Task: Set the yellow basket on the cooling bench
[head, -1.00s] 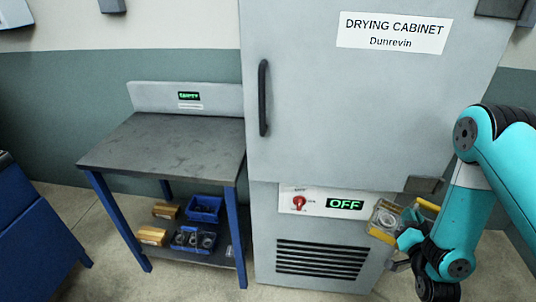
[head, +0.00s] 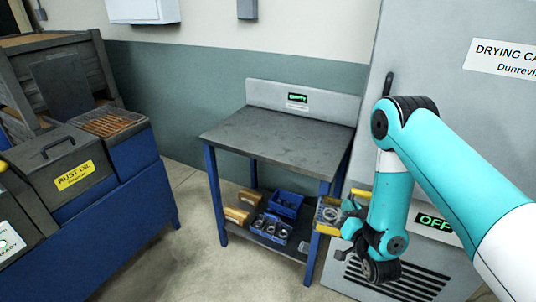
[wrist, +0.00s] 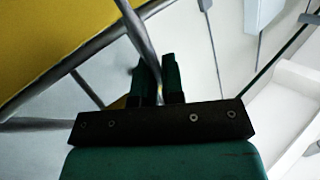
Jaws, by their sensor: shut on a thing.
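The yellow basket (head: 328,229) hangs at my gripper (head: 352,213) in the head view, with metal parts inside it. It is beside the bench's front right leg in the picture, lower than the bench top. In the wrist view, the two dark fingers (wrist: 158,75) are closed around a grey metal bar, with the basket's yellow side (wrist: 50,40) at the upper left. The bench (head: 280,135) has a bare dark top and a back panel with a small green-lit display. My arm hides part of the basket's right side.
A rust oil tank (head: 75,176) on a blue base stands left. Floor (head: 188,245) is clear between them.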

